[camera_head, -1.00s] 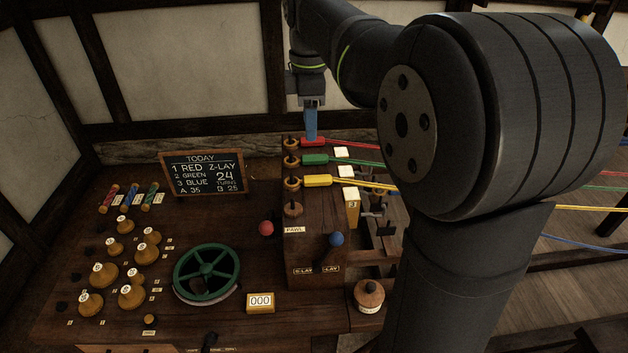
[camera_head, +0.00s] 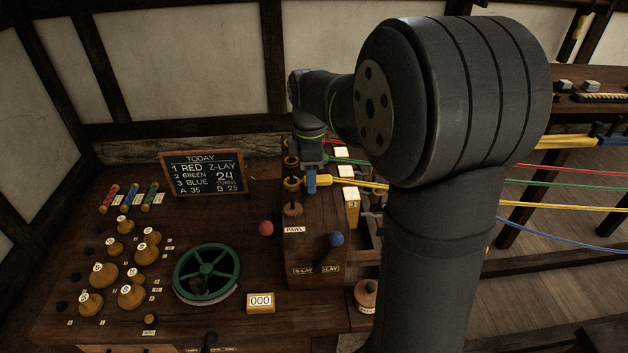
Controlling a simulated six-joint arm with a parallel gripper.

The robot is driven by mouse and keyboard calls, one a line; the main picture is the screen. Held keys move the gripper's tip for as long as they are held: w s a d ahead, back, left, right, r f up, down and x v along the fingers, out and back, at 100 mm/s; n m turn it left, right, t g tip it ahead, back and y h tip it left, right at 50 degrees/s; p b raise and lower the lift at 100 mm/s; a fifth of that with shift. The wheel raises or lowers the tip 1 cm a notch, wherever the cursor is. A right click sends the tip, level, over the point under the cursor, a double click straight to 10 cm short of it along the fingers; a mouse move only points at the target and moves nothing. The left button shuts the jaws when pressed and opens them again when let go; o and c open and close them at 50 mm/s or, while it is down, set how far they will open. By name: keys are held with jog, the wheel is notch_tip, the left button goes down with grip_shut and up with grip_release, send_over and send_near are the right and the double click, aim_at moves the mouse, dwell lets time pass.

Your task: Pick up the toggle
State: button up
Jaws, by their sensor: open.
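The yellow toggle (camera_head: 324,180) is at the end of the yellow strands, beside a brass-coloured hook (camera_head: 292,184) on the wooden headstock. My gripper (camera_head: 311,188) is open and low at this toggle, its blue finger overlapping the toggle's left part. I cannot tell whether the finger touches it or whether both fingers straddle it. The red and green toggles are hidden behind my gripper and wrist. A green strand (camera_head: 352,160) shows just right of my wrist.
White tags (camera_head: 346,171) stand close to the right of my gripper. A red knob (camera_head: 266,228), a blue-knobbed lever (camera_head: 336,239) and a green handwheel (camera_head: 206,274) are nearer the camera. A chalkboard (camera_head: 203,173) stands left. My arm hides much of the strands.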

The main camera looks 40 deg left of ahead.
jog(key=shift+f, duration=0.15)
jog(key=c, duration=0.9)
jog(key=shift+c, duration=0.2)
notch_tip(320, 180, up, 4)
jog(key=shift+r, duration=0.15)
jog(key=w+d+r, duration=0.4)
jog(key=d+r, duration=0.2)
jog(key=d, duration=0.5)
jog(key=shift+w+r, duration=0.2)
jog(key=shift+r, duration=0.15)
jog(key=shift+a, duration=0.1)
